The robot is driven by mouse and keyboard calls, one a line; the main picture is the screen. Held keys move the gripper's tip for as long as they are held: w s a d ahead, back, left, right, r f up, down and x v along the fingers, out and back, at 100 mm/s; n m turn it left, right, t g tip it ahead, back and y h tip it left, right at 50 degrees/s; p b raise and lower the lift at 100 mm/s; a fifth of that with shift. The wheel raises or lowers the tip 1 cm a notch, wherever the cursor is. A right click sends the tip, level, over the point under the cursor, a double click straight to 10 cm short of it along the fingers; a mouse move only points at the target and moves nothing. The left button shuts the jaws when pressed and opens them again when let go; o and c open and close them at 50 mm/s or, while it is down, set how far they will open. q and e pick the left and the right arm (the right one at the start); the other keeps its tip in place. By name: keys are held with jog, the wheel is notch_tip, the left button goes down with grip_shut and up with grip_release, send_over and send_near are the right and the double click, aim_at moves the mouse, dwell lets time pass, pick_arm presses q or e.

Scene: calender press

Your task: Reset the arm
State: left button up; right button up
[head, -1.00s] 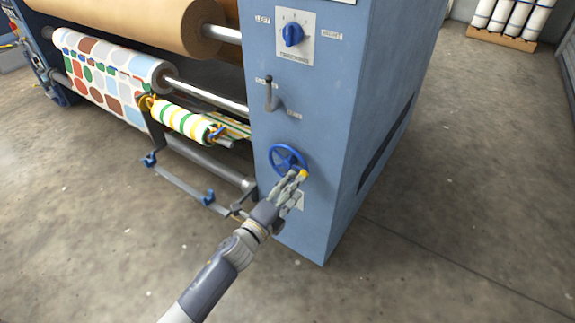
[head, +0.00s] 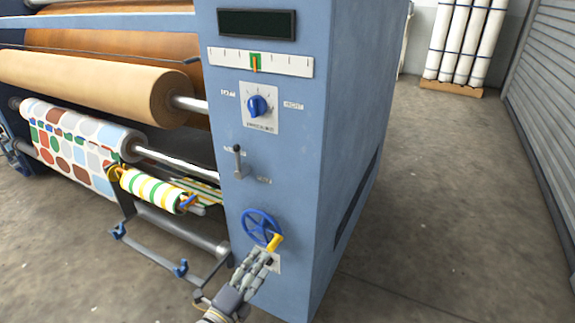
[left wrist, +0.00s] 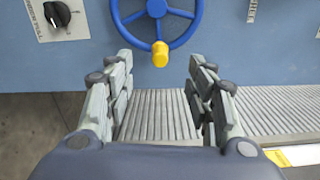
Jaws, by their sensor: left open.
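My left gripper (head: 262,262) comes in from the bottom of the head view, in front of the blue panel of the press. In the left wrist view its two fingers (left wrist: 160,95) are spread apart with nothing between them. A blue handwheel (head: 260,228) with a yellow knob (head: 275,242) is on the panel just beyond the fingertips. In the left wrist view the handwheel (left wrist: 187,35) is ahead of the fingers, and its yellow knob (left wrist: 160,54) lies in line with the gap between them. My right gripper is not in view.
The panel also carries a blue rotary knob (head: 258,105), a small lever (head: 238,160), a scale (head: 260,63) and a dark display (head: 257,24). Rolls of patterned (head: 75,145) and brown material (head: 100,85) lie left. Concrete floor (head: 430,200) is clear at right.

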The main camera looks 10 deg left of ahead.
pick_arm(q)
jog(key=s+a+f+n+g+y, duration=0.7)
jog(key=s+f+n, duration=0.35)
jog(key=n, duration=0.35)
pick_arm(e)
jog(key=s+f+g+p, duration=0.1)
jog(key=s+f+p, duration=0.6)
jog(key=p, duration=0.4)
pick_arm(q)
jog(key=s+f+n+g+p, duration=0.2)
jog(key=s+f, duration=0.3)
jog(key=s, duration=0.7)
jog(key=s+a+f+n+g+p, duration=0.1)
jog(key=s+f, duration=0.5)
jog(key=s, duration=0.7)
jog(key=s+f+n+g+p, duration=0.3)
jog(key=s+f+g+p, duration=0.2)
jog(key=s, duration=0.7)
jog(key=shift+s+a+f+n+g+h, duration=0.3)
jog(key=shift+a+f+n+g+h, duration=0.1)
jog(key=shift+f+g, duration=0.1)
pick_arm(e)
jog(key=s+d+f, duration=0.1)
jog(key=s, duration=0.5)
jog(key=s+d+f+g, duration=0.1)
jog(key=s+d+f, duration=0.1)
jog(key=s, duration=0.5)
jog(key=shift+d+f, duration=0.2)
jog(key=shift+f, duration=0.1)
